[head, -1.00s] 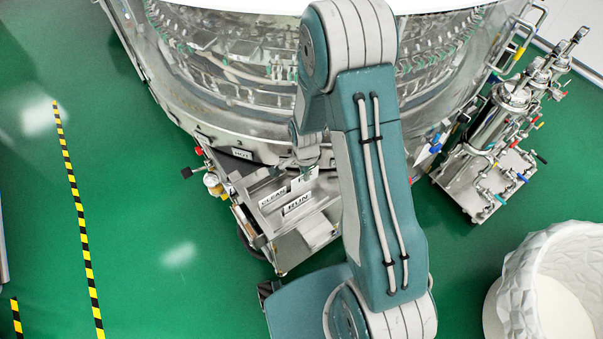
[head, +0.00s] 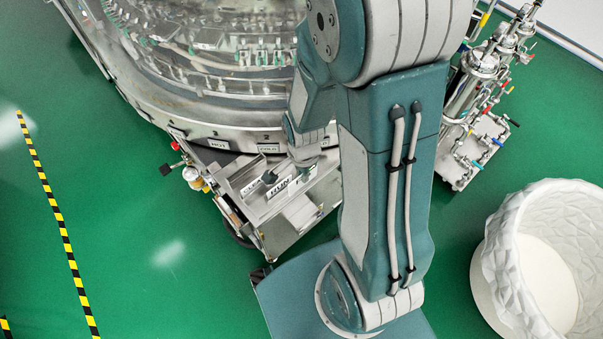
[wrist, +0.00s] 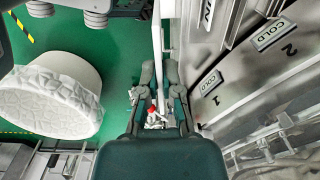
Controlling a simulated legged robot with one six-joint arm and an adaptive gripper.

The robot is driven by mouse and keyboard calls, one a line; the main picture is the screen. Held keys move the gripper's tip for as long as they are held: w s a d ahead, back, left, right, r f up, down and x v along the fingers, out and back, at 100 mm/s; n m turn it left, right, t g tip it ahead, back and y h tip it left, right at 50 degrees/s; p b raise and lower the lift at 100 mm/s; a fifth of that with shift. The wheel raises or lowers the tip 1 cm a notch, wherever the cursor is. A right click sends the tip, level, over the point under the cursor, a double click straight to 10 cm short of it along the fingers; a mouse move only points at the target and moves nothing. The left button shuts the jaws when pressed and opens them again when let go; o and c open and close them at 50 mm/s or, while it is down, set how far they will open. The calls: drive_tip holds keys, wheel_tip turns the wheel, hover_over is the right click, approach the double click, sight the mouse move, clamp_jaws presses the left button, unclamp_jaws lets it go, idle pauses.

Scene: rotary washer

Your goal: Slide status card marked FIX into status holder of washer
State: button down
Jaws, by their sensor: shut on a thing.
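My gripper (head: 301,160) is shut on a white card (head: 307,173) at the right end of the card rack. Only part of the card shows beside my arm, and its lettering is not clearly readable. In the wrist view my gripper (wrist: 159,78) has a thin white strip (wrist: 157,42) between its fingers, which looks like the card edge-on. The metal rack (head: 297,214) on the washer (head: 190,122) bears the CLEAN card (head: 252,187) and the RUN card (head: 279,187). I cannot tell which slot is the status holder, or whether the held card touches the rack.
HOT (head: 218,144) and COLD (head: 268,148) labels sit on the washer rim above the rack. Metal piping equipment (head: 475,100) stands at right. A white textured bin (head: 500,270) is on the green floor.

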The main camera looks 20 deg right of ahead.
drive_tip(key=shift+r, duration=2.7)
drive_tip(key=shift+f, duration=0.1)
